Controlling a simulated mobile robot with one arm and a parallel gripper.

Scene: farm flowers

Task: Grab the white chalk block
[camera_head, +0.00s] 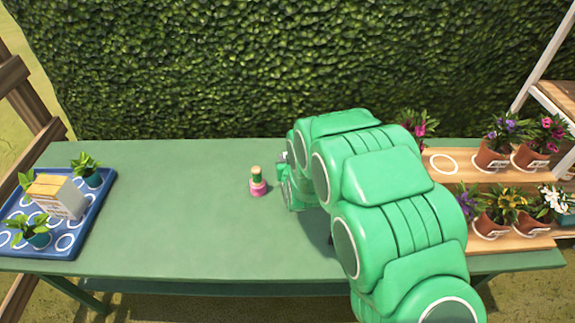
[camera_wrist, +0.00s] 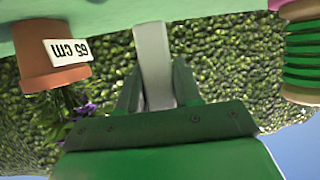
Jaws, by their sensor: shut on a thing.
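The white chalk block (camera_wrist: 153,55) shows in the wrist view as a pale grey-white upright bar. My gripper (camera_wrist: 157,85) is shut on it, with one dark green finger on each side. The block's far end overlaps the green table surface at the top of this upside-down view; I cannot tell whether it touches the table. In the head view my green arm reaches over the table right of centre and hides the block and the gripper's fingers.
A pink and green bottle-like item (camera_head: 258,184) stands left of my arm. A blue tray (camera_head: 60,245) with plants and a box is at far left. Potted flowers stand on wooden shelves (camera_head: 458,165) at right; a "65 cm" pot (camera_wrist: 50,62) is near my gripper. Left-centre table is clear.

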